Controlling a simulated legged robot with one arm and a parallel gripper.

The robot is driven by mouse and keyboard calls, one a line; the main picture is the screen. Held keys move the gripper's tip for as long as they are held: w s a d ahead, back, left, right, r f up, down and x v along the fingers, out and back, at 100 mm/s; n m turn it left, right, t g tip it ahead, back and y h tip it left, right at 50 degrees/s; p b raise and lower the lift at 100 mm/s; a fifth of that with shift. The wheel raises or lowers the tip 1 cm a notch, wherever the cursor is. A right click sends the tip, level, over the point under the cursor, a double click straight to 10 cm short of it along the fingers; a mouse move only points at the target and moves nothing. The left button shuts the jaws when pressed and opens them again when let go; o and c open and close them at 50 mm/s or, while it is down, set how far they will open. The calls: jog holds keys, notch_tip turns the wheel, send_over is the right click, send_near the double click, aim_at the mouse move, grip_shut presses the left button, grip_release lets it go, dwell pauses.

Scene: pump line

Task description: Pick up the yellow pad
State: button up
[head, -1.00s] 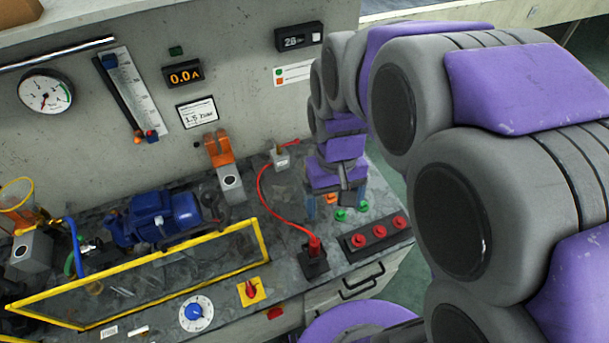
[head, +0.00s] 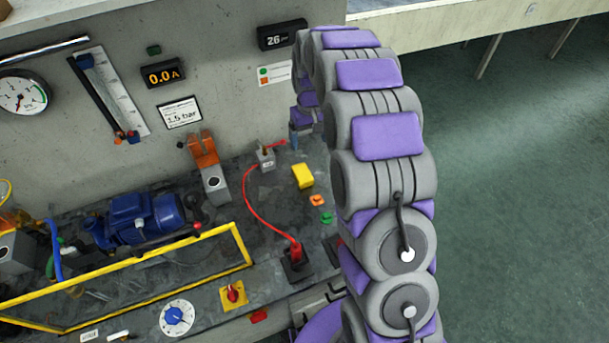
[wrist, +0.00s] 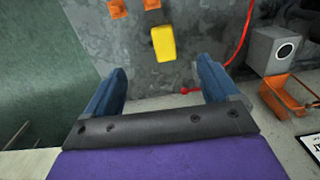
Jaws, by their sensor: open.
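The yellow pad (head: 303,175) lies on the grey bench top, left of my arm in the head view. In the wrist view the yellow pad (wrist: 164,43) lies ahead of my gripper (wrist: 158,82), between the lines of its two blue fingers and apart from them. My gripper is open with nothing between its fingers. In the head view my gripper (head: 301,132) is small and partly hidden by my arm, near the wall behind the pad.
An orange piece (head: 317,200) and a green piece (head: 327,217) lie in front of the pad. A red cable (head: 248,200) runs left of it to a red plug (head: 296,250). A grey block with an orange clamp (head: 212,178) stands further left. Open floor lies right.

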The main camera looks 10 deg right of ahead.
notch_tip(320, 180, down, 3)
jog(key=w, duration=0.3)
jog(key=b, duration=0.1)
send_over(303, 172)
notch_tip(303, 172, down, 8)
jog(key=f, duration=0.3)
jog(key=f+b, duration=0.1)
jog(key=f, duration=0.1)
jog(key=a+f, duration=0.1)
jog(key=shift+f, duration=0.4)
jog(key=f+b, duration=0.1)
jog(key=f, duration=0.1)
jog(key=d+f, duration=0.1)
jog(key=f, duration=0.1)
jog(key=shift+d+f+b, duration=0.15)
jog(key=shift+f+b, duration=0.2)
jog(key=shift+a+r, duration=0.1)
jog(key=shift+a, duration=0.4)
jog(key=shift+c, duration=1.4)
jog(key=shift+d, duration=0.4)
jog(key=c, duration=0.6)
jog(key=shift+c, duration=0.8)
jog(key=shift+a, duration=0.1)
